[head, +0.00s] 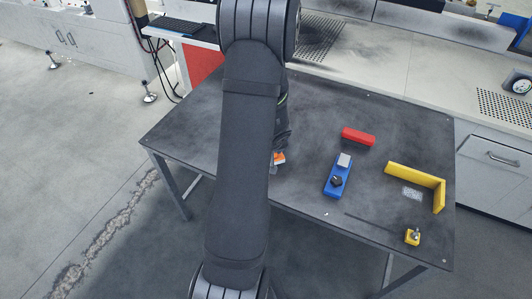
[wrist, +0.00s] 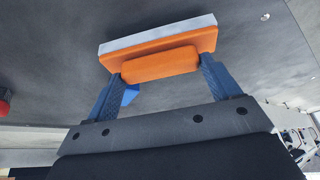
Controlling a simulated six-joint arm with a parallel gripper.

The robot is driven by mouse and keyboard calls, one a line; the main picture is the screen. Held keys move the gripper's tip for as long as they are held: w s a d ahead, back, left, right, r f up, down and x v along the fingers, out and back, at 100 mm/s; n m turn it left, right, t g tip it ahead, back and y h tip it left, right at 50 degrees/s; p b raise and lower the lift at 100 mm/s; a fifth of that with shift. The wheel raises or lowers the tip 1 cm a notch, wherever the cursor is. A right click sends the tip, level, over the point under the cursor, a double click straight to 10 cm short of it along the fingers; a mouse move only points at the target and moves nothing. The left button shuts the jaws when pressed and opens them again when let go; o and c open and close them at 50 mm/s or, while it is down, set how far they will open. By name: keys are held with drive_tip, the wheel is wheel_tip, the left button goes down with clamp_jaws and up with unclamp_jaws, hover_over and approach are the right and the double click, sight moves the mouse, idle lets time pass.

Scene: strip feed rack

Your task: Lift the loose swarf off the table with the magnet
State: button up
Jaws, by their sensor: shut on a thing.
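My gripper (wrist: 160,72) is shut on the orange magnet (wrist: 155,62), its two blue fingers gripping the orange handle, with a pale grey plate along the magnet's far side. In the head view only a bit of the magnet (head: 279,157) shows beside my arm, over the left-middle of the table; my arm hides most of the gripper. The height of the magnet above the table is hard to tell. A pale speckled patch (head: 412,193), which looks like the loose swarf, lies on the table inside the yellow L-shaped piece (head: 437,190), well to the right of the magnet.
A bench with drawers stands behind. The table's front middle is mostly clear.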

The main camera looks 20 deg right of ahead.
drive_tip(key=shift+r, duration=3.95)
drive_tip(key=w+a+r+n, duration=0.1)
drive_tip(key=w+a+r, duration=0.2)
drive_tip(key=a, duration=0.4)
drive_tip(key=w+a+r+n+y, duration=0.1)
drive_tip(key=w+a+r, duration=0.2)
drive_tip(key=a, duration=0.4)
drive_tip(key=w+a+r+n, duration=0.1)
drive_tip(key=w+a+r, duration=0.2)
drive_tip(key=w+a, duration=0.2)
drive_tip(key=a, duration=0.3)
drive_tip(key=shift+w, duration=0.35)
drive_tip(key=shift+d, duration=0.1)
